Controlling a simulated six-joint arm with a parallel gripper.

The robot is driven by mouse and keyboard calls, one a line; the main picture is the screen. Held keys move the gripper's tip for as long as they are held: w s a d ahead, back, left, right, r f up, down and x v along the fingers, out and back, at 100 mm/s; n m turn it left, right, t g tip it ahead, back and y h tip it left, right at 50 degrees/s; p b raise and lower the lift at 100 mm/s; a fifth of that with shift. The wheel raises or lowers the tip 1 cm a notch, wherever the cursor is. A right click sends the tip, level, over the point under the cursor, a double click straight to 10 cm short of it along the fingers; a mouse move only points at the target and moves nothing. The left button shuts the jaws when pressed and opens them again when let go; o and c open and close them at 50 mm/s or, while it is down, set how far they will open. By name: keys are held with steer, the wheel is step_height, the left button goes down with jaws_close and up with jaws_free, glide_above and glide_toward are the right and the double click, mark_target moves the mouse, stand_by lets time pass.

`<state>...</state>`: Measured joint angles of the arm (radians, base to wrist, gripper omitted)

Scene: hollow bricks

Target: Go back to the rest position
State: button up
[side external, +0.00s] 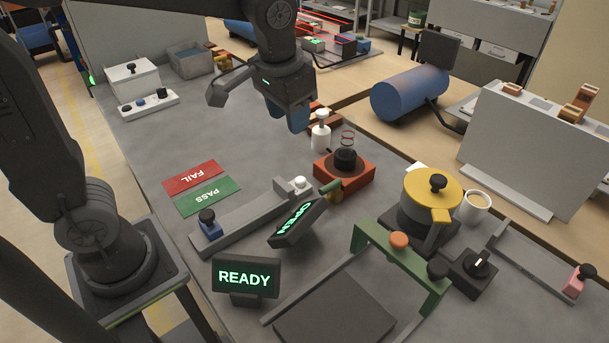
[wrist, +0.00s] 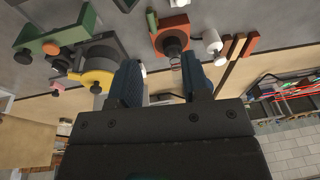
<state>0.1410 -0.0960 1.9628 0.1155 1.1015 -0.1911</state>
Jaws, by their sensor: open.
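My gripper (side external: 256,115) is open and empty, raised above the grey workbench (side external: 140,150) toward its back, behind the red and green cards. In the wrist view its two blue-grey fingers (wrist: 160,66) stand apart with nothing between them. The orange block with a black knob and a wire coil (side external: 344,170) is to its lower right in the side view. Reddish-brown bricks (side external: 326,119) lie near the back edge, partly hidden behind a white bottle (side external: 320,134) and my gripper.
A yellow-lidded pot (side external: 428,195), a mug (side external: 474,207) and a green-framed fixture (side external: 385,250) stand at the right. A READY display (side external: 246,277) and a tilted OPEN display (side external: 298,222) stand in front. The bench around the FAIL card (side external: 192,177) and PASS card (side external: 208,196) is mostly clear.

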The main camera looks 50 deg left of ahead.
steer(key=s+a+t+h, duration=0.1)
steer(key=s+a+t, duration=0.2)
steer(key=s, duration=1)
steer(key=shift+f, duration=0.45)
